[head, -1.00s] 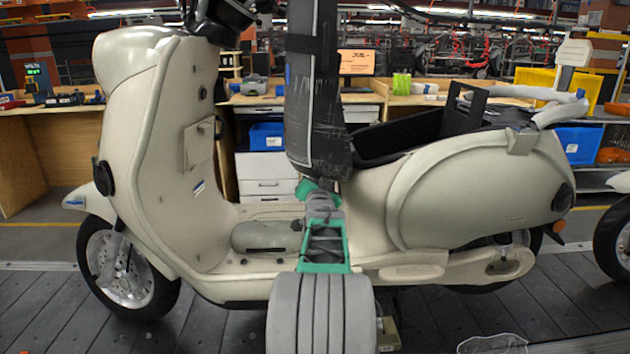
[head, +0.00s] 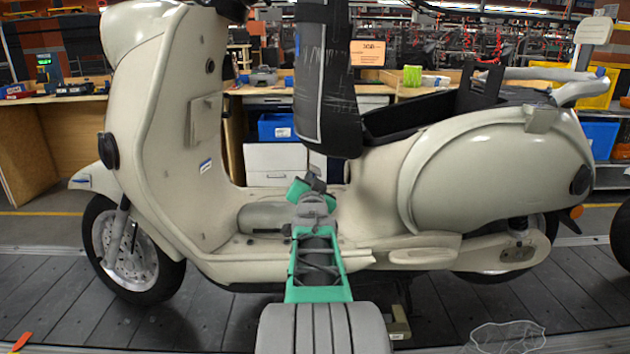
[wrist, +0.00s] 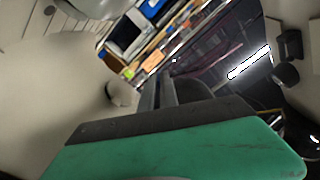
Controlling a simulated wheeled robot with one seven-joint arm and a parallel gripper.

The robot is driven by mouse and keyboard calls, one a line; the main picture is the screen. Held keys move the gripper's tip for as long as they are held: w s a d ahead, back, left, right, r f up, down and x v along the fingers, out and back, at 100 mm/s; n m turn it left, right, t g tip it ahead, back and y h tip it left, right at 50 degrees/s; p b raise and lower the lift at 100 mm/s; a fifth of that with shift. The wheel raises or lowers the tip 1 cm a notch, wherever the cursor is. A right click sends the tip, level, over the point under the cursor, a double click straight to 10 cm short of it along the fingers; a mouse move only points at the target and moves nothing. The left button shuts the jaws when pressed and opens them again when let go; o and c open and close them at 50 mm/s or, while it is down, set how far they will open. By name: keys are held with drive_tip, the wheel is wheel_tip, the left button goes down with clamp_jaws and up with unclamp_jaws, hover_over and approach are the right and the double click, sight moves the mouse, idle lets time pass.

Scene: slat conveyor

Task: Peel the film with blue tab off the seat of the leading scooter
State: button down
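The cream scooter (head: 480,170) stands side-on across the head view, its front to the left. Its dark seat (head: 325,80) stands upright above the footwell, with pale streaks and light edge lines that look like film. In the wrist view, a green and dark grey part of mine fills the bottom.
The open black storage bin (head: 405,125) lies behind the seat. A second scooter's wheel (head: 624,233) shows at the right edge. Workbenches with blue bins (head: 277,126) stand behind. The slatted floor (head: 215,310) in front is mostly clear. Clear crumpled plastic (head: 508,337) lies at bottom right.

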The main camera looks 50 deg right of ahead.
drive_tip(key=shift+a+f, duration=0.1)
drive_tip(key=shift+f, duration=0.05)
drive_tip(key=a+f+b, duration=0.3)
drive_tip(key=a+b, duration=0.3)
drive_tip(key=shift+s+a+f, duration=0.35)
drive_tip(key=shift+a, duration=0.05)
drive_tip(key=shift+f, duration=0.1)
drive_tip(key=a+f+b, duration=0.2)
drive_tip(key=a+b, duration=0.1)
drive_tip(key=a+f+b, duration=0.1)
drive_tip(key=a+b, duration=0.1)
drive_tip(key=shift+s, duration=0.15)
drive_tip(key=shift+a, duration=0.2)
drive_tip(key=shift+r, duration=0.1)
